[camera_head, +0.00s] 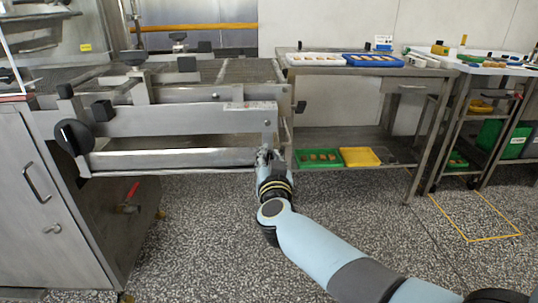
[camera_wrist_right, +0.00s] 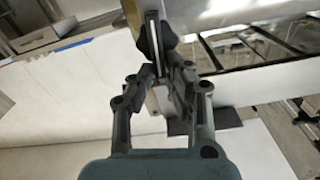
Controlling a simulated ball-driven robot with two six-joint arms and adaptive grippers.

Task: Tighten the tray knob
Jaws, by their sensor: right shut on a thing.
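The enrober's long metal tray (camera_head: 175,160) runs across the lower front of the machine frame. My right gripper (camera_head: 264,155) is at the tray's right end, below the end of the frame rail. In the right wrist view my right gripper (camera_wrist_right: 163,68) has its fingers closed on a dark knob (camera_wrist_right: 143,42), which I take as the tray knob. The knob sits beside a pale metal edge. In the head view the gripper hides the knob, and its turn position cannot be told. My left gripper is not in view.
A large black handwheel (camera_head: 74,137) and a smaller black knob (camera_head: 102,110) are on the machine's left side. A steel table (camera_head: 345,140) right of the machine holds a green tray (camera_head: 318,165) and a yellow tray (camera_head: 360,157) on its lower shelf. The speckled floor in front is clear.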

